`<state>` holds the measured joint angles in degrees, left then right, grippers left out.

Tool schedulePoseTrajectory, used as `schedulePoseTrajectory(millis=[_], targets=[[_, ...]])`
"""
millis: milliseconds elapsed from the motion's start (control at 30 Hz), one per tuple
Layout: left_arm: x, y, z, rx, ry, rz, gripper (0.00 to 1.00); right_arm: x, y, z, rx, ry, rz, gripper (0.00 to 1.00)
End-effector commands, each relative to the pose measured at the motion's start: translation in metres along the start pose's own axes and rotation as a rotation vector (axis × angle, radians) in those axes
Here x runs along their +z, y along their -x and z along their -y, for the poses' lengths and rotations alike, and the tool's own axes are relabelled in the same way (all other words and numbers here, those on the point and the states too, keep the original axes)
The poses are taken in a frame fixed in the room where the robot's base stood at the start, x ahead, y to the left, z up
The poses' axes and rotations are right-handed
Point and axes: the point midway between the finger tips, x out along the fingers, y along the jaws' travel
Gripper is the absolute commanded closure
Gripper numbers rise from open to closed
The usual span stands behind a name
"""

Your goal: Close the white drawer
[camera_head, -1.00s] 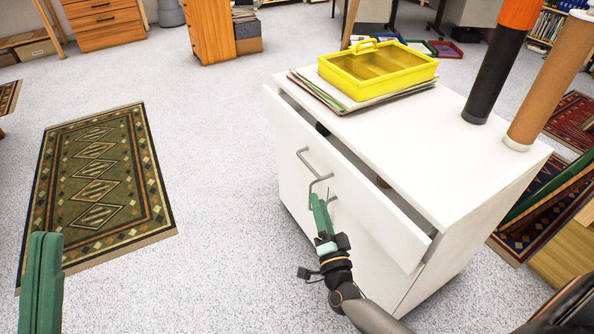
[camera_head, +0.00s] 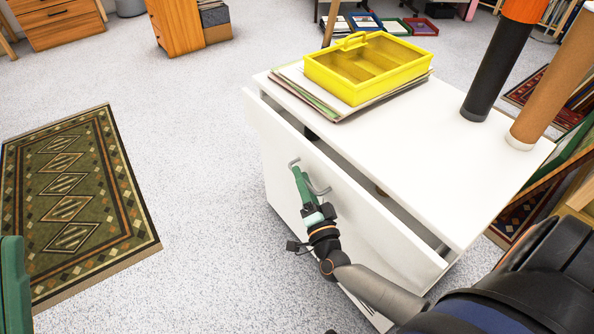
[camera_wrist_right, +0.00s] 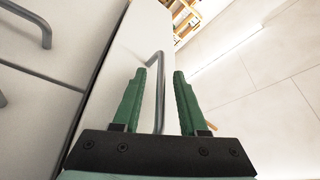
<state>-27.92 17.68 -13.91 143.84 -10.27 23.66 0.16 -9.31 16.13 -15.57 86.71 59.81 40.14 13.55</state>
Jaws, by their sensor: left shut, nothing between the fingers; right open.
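The white drawer (camera_head: 352,205) is the top front of a white cabinet (camera_head: 450,165) and stands slightly open, with a dark gap behind its upper edge. Its grey bar handle (camera_head: 318,188) is on the front. My right gripper (camera_head: 301,178) is at the handle. In the right wrist view, its green fingers (camera_wrist_right: 158,95) are apart, with the handle (camera_wrist_right: 157,85) showing between them; I cannot tell whether they touch it.
A yellow tray (camera_head: 368,68) sits on papers (camera_head: 300,88) on the cabinet top. A black tube (camera_head: 490,75) and a brown tube (camera_head: 550,85) stand there too. A green patterned rug (camera_head: 70,195) lies left. The floor (camera_head: 200,120) before the cabinet is clear.

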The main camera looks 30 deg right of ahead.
Motion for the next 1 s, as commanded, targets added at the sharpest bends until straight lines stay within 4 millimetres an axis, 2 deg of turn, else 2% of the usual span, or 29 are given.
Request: schedulePoseTrajectory(millis=[300,600,700,1000], targets=[[-0.0004,-0.0001,0.0006,-0.003,-0.001,-0.002,1.00,-0.0006,0.0000,0.0001,0.000,0.000,0.000,0.58],[-0.0003,-0.0001,0.0010,-0.005,0.000,-0.001,1.00,-0.0006,-0.0001,0.0002,0.000,0.000,0.000,0.92],[-0.0002,0.0000,0.0011,-0.005,0.000,0.000,1.00,-0.0006,-0.0001,0.0003,0.000,0.000,0.000,1.00],[0.0002,0.0001,0.0011,-0.005,0.000,0.001,1.00,-0.0006,-0.0003,0.0004,0.000,-0.001,-0.001,1.00]])
